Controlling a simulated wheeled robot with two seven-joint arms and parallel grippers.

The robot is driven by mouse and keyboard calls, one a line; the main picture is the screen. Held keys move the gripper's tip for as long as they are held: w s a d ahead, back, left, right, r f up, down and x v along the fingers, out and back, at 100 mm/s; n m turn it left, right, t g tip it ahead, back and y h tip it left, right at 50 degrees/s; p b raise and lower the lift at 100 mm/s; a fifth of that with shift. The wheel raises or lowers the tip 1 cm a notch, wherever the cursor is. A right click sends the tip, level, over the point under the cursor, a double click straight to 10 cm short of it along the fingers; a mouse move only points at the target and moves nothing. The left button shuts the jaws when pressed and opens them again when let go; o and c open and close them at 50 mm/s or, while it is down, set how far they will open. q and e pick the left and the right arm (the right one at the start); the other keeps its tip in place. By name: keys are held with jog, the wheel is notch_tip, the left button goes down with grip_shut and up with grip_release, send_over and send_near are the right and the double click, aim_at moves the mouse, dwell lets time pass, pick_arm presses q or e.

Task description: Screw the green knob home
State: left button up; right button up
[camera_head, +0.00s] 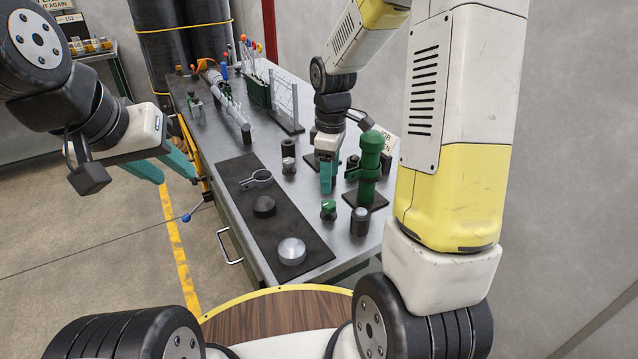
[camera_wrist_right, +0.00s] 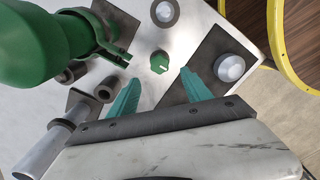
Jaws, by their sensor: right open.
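The green knob (camera_head: 328,208) stands on the grey bench, to the right of the dark mat. In the right wrist view the knob (camera_wrist_right: 159,62) shows from above as a green disc with a pale mark, just beyond the fingertips and between their lines. My right gripper (camera_head: 327,188) is open, with teal fingers pointing down behind the knob. Its fingers (camera_wrist_right: 159,80) are spread and empty in the wrist view. Whether the knob sits on a thread is too small to tell. My left gripper (camera_head: 167,172) is open and empty, off the bench's left side.
A tall green post (camera_head: 369,168) on a dark base stands right of my right gripper. A dark cylinder with a pale top (camera_head: 360,220) stands close to the knob's right. The dark mat (camera_head: 238,180) carries a ring tool, a dark disc and a silver disc (camera_head: 291,251).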

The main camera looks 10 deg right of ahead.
aim_at(328, 203)
notch_tip(328, 203, down, 8)
jog(key=shift+w+f, duration=0.1)
jog(key=shift+f, duration=0.1)
dwell(0.3)
grip_shut()
jog(key=shift+m, duration=0.3)
